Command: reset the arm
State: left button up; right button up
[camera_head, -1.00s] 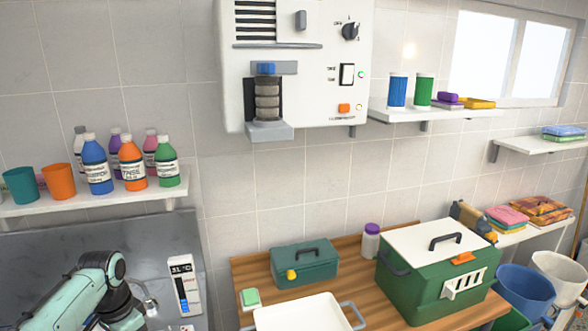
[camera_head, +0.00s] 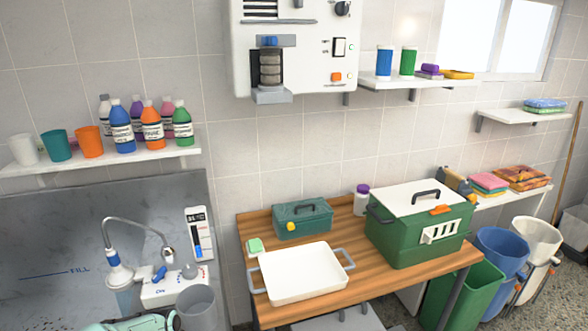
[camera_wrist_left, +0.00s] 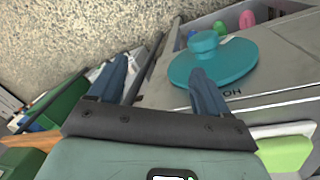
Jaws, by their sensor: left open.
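My left gripper (camera_wrist_left: 160,85) is open in the left wrist view, its two blue-grey fingers spread apart. I see nothing held between them. A teal round lid-like thing with a knob (camera_wrist_left: 214,62) lies behind the right finger on a grey surface; I cannot tell whether they touch. In the head view only a mint-green part of my arm shows at the bottom left edge, and its gripper is out of that view. My right gripper is in neither view.
A wooden table (camera_head: 375,287) bears a white tray (camera_head: 300,285), a teal box (camera_head: 302,219) and a green crate with a white lid (camera_head: 418,220). Left of it are a tap (camera_head: 135,225) and grey cup (camera_head: 197,308). Bins (camera_head: 500,255) stand at right.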

pick_arm(q)
jog(key=s+d+f+n+h, duration=0.1)
jog(key=s+d+f+n, duration=0.1)
jog(key=s+d+f, duration=0.35)
jog(key=s+d+f+n+h, duration=0.1)
jog(key=s+d+f+n, duration=0.15)
jog(key=s+f, duration=0.6)
jog(key=s+d+f+n, duration=0.3)
jog(key=s+d+f, duration=0.2)
jog(key=s, duration=0.5)
jog(key=shift+d+f, duration=0.15)
jog(key=shift+f, duration=0.5)
dwell(1.7)
